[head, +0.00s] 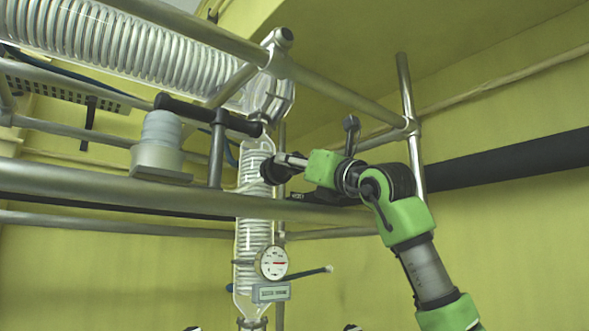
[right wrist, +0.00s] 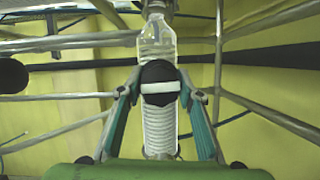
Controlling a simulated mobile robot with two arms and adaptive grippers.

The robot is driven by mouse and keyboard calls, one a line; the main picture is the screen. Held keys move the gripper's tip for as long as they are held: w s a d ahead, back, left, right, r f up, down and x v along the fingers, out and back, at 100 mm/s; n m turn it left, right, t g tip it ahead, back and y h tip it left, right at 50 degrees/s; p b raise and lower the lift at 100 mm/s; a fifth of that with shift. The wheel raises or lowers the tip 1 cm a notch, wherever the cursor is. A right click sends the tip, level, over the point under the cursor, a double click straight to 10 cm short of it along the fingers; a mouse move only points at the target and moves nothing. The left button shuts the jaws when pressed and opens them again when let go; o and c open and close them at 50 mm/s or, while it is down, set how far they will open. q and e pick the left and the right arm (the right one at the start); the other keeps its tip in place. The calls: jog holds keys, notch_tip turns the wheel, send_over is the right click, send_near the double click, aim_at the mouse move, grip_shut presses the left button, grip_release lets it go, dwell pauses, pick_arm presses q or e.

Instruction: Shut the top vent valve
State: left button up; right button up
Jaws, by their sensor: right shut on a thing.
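The top vent valve has a round black knob (head: 273,170) on the front of the upright glass column. In the right wrist view the knob (right wrist: 158,72) shows a white bar lying level across its face. My right gripper (head: 287,163) reaches in from the right and is shut on the knob. In the right wrist view its two teal fingers (right wrist: 159,88) stand on either side of the knob. The knob's back and its joint with the glass are hidden. My left gripper is not in view.
A thick metal rail (head: 120,190) crosses in front of the column. A glass coil condenser (head: 120,45) slants above at the left. A dial gauge (head: 272,262) sits lower on the column. Steel rods (head: 405,90) frame the right side.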

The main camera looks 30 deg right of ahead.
jog(key=o, duration=1.1)
jog(key=shift+s+r, duration=0.1)
jog(key=v, duration=1.2)
